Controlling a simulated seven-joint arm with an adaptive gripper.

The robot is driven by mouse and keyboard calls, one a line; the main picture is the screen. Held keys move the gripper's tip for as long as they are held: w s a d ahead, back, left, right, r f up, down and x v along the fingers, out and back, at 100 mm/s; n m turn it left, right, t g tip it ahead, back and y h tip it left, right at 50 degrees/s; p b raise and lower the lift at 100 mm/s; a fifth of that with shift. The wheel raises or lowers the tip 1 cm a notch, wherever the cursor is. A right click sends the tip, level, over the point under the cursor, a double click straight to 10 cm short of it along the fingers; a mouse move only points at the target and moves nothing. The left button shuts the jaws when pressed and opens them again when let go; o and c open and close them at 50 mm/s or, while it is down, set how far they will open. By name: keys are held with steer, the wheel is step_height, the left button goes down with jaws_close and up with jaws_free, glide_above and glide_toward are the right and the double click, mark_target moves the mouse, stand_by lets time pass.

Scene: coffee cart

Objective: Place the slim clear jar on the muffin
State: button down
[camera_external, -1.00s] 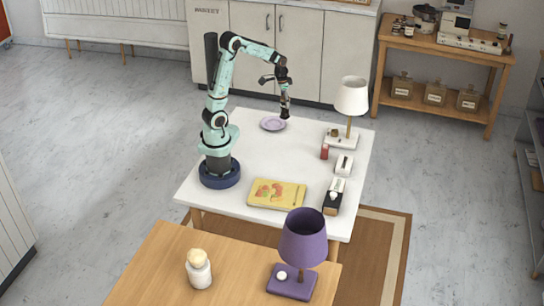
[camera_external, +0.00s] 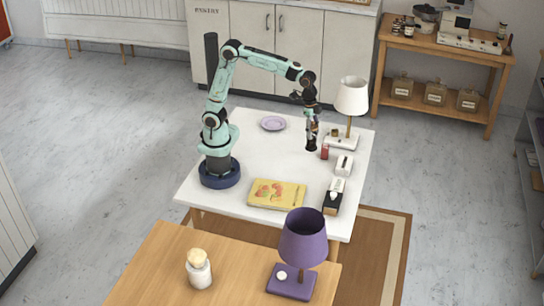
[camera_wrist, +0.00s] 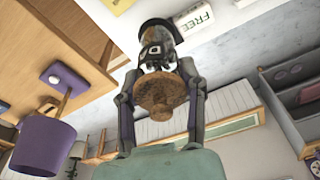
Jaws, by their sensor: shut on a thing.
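My gripper (camera_external: 311,127) hangs over the right part of the white table, near the red can. In the wrist view my gripper (camera_wrist: 160,75) has its two fingers closed on either side of a slim jar (camera_wrist: 160,92). The jar has a brown, cork-like round lid facing the camera, with a glassy body and dark lower part beyond it. In the external view the jar's dark lower end (camera_external: 312,146) points down below the fingers. Whether it touches the tabletop, I cannot tell. I cannot make out a muffin in either view.
A red can (camera_external: 325,152), a white lamp (camera_external: 351,97), a white box (camera_external: 344,166) and a black-and-white box (camera_external: 333,197) stand along the right side. A lilac plate (camera_external: 273,124) lies at the back, a yellow tray (camera_external: 265,203) at the front. The table's middle is clear.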

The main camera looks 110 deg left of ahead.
steer(key=s+d+r+m, duration=0.2)
steer(key=s+d+m, duration=0.15)
steer(key=d, duration=0.75)
steer(key=s+d+r+m, duration=0.2)
steer(key=s+d+m, duration=0.15)
steer(key=d, duration=0.85)
steer(key=s+d+m+g+h, duration=0.1)
steer(key=s+d+m, duration=0.3)
steer(key=s+d, duration=0.45)
steer(key=s+d+m+g, duration=0.1)
steer(key=s+d+m, duration=0.4)
steer(key=s, duration=0.6)
steer(key=n, duration=0.1)
glide_above(195, 254)
steer(key=shift+f, duration=6.1)
steer(key=shift+f, duration=0.15)
